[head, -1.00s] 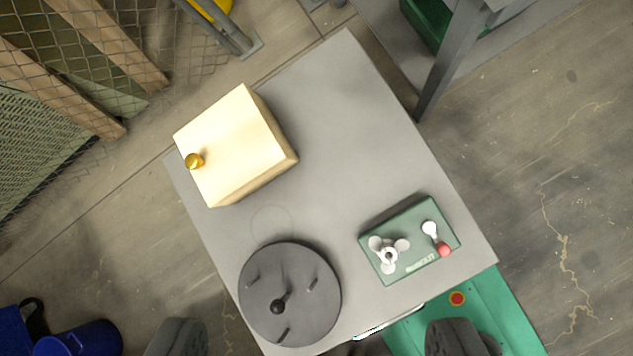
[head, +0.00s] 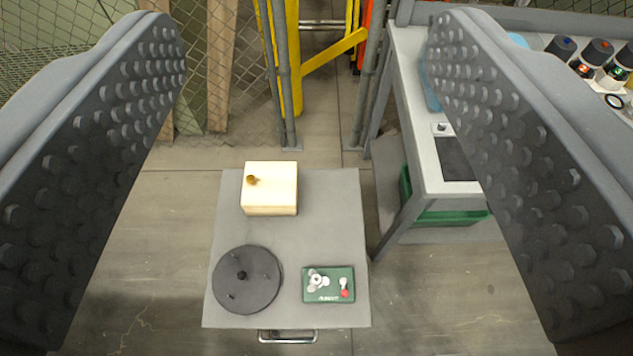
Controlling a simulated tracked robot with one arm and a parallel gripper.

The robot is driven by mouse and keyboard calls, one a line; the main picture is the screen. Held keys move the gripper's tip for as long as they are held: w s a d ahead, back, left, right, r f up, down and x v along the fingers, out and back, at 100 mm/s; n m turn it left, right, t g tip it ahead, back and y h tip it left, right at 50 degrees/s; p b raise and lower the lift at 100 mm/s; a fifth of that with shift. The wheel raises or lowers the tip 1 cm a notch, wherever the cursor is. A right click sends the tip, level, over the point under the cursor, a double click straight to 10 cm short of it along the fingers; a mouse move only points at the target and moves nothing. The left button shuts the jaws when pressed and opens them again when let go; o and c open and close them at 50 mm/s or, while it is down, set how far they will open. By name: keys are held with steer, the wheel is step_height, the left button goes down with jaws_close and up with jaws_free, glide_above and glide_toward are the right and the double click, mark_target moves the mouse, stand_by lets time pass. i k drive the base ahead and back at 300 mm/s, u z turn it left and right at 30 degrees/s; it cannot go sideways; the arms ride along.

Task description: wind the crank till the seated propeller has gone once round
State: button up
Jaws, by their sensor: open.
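A green box (head: 312,293) sits at the front right of a small grey table. The white propeller (head: 317,281) is on the left part of its top. The crank (head: 344,287), a white arm with a red knob, is on the right part, its knob toward the front. My gripper (head: 312,190) is open and empty. Its two dark studded fingers stand large and wide apart at the left and right of the view, above and well clear of the table.
The grey table (head: 330,215) also bears a dark round disc (head: 247,280) with pegs at front left and a cream box (head: 270,188) with a brass knob at the back. A workbench (head: 425,150) with bottles stands at right. A mesh fence and posts are behind.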

mark_target(343, 281)
steer(key=k, duration=0.85)
